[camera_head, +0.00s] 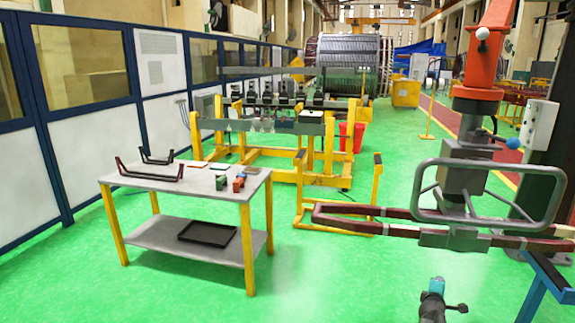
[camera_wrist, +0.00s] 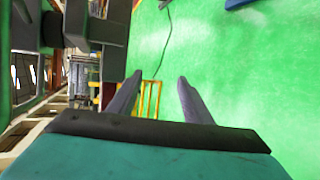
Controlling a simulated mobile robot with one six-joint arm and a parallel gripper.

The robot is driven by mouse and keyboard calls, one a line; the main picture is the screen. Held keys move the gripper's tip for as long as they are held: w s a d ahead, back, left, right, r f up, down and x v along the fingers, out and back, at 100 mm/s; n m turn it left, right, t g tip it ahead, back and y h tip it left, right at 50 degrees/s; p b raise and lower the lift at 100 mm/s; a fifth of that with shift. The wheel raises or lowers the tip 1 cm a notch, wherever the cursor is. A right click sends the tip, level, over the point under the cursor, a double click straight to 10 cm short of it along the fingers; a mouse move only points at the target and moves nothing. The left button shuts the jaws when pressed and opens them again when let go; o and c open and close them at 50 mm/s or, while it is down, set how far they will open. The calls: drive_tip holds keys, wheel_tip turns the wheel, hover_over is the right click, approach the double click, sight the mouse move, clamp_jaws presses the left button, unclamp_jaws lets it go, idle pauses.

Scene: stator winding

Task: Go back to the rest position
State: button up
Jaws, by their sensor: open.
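My gripper (camera_wrist: 160,78) is open in the wrist view, its two dark fingers apart with green floor and part of a yellow frame showing between them. Nothing is held. In the head view, the teal and dark end of my arm (camera_head: 434,298) shows low at the bottom edge, right of centre. It is over the green floor, below the hanging coil and apart from the table. The fingers are too small to make out clearly there.
A dark red coil (camera_head: 350,222) hangs from a grey lifting tool (camera_head: 463,180) above my arm. A blue stand (camera_head: 545,280) is at lower right. A grey table (camera_head: 205,190) with small parts stands left. A yellow frame (camera_head: 376,190) stands behind. Floor between table and arm is clear.

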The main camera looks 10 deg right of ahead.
drive_tip(key=s+a+f+m+g+y, duration=0.2)
drive_tip(key=s+a+f+m+g, duration=0.15)
drive_tip(key=s+a+f, duration=0.7)
drive_tip(key=s+a+f+m+g+y, duration=0.3)
drive_tip(key=s+a+f+g, duration=0.15)
drive_tip(key=a+f, duration=1)
drive_tip(key=s+a+f+m+g+y, duration=0.2)
drive_tip(key=s+a+f+g, duration=0.2)
drive_tip(key=s+a, duration=0.6)
drive_tip(key=s+a+f+m+g+y+b, duration=0.1)
drive_tip(key=s+a+f+m+g+y, duration=0.1)
drive_tip(key=s+a, duration=0.9)
drive_tip(key=s+f+g, duration=0.1)
drive_tip(key=s+f, duration=0.1)
drive_tip(key=s, duration=0.5)
drive_tip(key=shift+s+a+f+m+g, duration=0.15)
drive_tip(key=shift+s+m+g, duration=0.2)
drive_tip(key=shift+g, duration=0.05)
